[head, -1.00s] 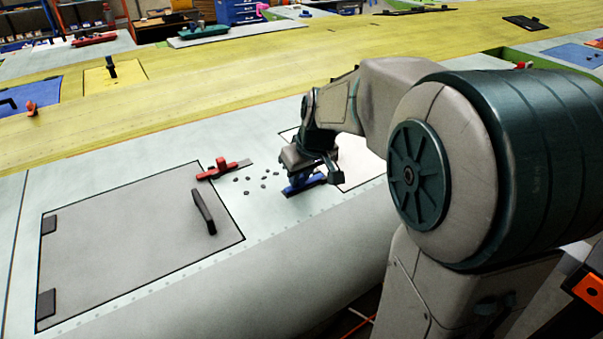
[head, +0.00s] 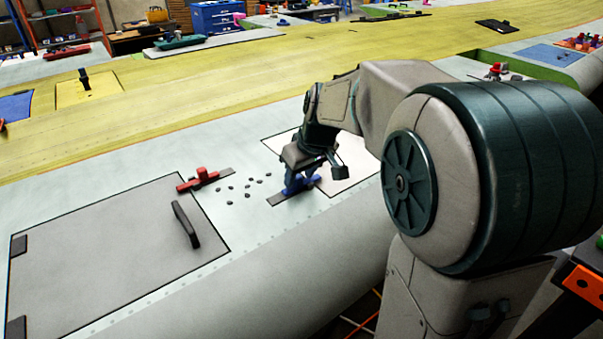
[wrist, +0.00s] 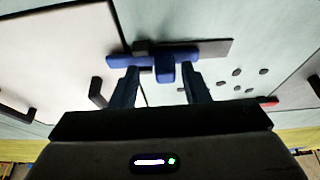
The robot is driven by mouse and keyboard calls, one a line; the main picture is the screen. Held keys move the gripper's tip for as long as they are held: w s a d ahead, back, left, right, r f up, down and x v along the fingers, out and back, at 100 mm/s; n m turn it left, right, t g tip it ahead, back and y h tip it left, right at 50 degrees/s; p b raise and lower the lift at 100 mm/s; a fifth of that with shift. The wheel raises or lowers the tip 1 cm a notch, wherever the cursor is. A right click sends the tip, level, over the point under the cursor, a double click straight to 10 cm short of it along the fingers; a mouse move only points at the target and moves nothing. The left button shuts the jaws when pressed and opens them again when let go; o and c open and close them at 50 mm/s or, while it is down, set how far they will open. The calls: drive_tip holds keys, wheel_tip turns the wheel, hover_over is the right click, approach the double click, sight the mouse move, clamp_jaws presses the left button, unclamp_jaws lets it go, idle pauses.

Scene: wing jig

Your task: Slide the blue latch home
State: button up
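The blue latch (head: 301,186) lies on a grey strip (head: 277,200) on the pale wing surface, beside a white panel (head: 345,172). In the wrist view the blue latch (wrist: 125,62) runs left over the panel's edge, and bare strip (wrist: 217,48) shows to its right. Its raised blue knob (wrist: 165,70) stands between the two fingers of my gripper (wrist: 162,76). A gap shows on each side of the knob, so the fingers are open around it. In the head view my gripper (head: 300,178) is low over the latch, and its fingertips are hard to make out.
A red latch (head: 203,179) on its own strip sits to the left, beside a large grey panel (head: 110,250) with a dark handle (head: 186,225). Several small dark pieces (head: 247,187) lie between the two latches. The wing surface around them is mostly clear.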

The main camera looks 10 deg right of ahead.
drive_tip(key=shift+r, duration=0.1)
drive_tip(key=v, duration=1.3)
drive_tip(key=shift+r, duration=0.3)
drive_tip(key=shift+s, duration=0.15)
